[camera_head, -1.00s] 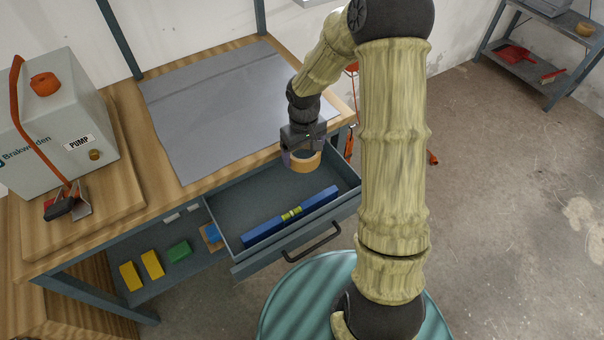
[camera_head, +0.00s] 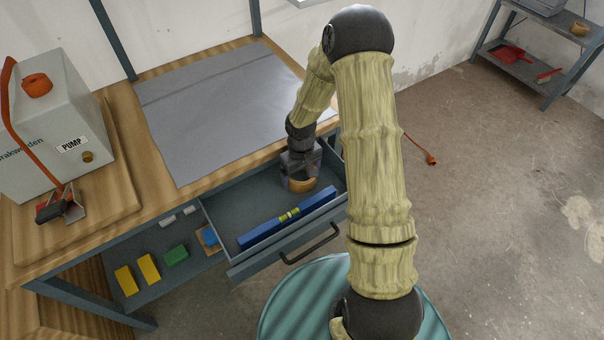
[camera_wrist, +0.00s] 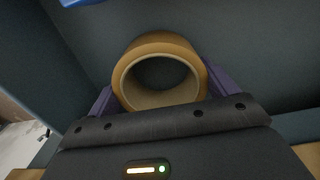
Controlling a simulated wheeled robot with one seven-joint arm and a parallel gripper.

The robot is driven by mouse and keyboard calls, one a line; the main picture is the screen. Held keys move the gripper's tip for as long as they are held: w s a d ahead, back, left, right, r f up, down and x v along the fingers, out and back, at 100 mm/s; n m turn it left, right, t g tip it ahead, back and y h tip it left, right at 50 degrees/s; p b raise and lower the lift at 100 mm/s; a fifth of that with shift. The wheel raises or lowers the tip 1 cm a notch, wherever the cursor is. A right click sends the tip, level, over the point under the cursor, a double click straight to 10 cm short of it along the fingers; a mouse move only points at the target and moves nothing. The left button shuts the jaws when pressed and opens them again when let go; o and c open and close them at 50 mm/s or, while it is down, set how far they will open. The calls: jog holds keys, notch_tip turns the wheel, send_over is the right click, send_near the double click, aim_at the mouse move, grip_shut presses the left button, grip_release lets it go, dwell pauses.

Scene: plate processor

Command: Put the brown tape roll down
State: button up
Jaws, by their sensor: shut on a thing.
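The brown tape roll (camera_head: 304,184) is between the fingers of my gripper (camera_head: 301,182), low inside the open drawer (camera_head: 235,205). In the wrist view the roll (camera_wrist: 160,48) fills the gap between the two purple fingers (camera_wrist: 162,92), with its round hole facing the camera. My gripper is shut on it. I cannot tell whether the roll touches the drawer floor. Part of the roll is hidden by the gripper in the head view.
A blue spirit level (camera_head: 265,230) lies along the drawer's front. The drawer handle (camera_head: 310,245) faces forward. A grey mat (camera_head: 215,105) covers the worktop behind. A pump box (camera_head: 60,135) stands at left. Yellow blocks (camera_head: 148,268) lie on the lower shelf.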

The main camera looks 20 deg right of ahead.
jog(key=shift+f, duration=0.2)
jog(key=o, duration=1)
jog(key=shift+r, duration=0.1)
notch_tip(320, 180, up, 12)
jog(key=p, duration=0.1)
jog(key=shift+p, duration=0.3)
jog(key=s+r+m+t, duration=0.1)
jog(key=s+r, duration=0.4)
jog(key=s, duration=0.2)
jog(key=s+r+m+t, duration=0.1)
jog(key=s+r, duration=0.3)
jog(key=s, duration=0.4)
jog(key=shift+s+d+r+m+t, duration=0.3)
jog(key=shift+r+m, duration=0.1)
jog(key=shift+m, duration=0.4)
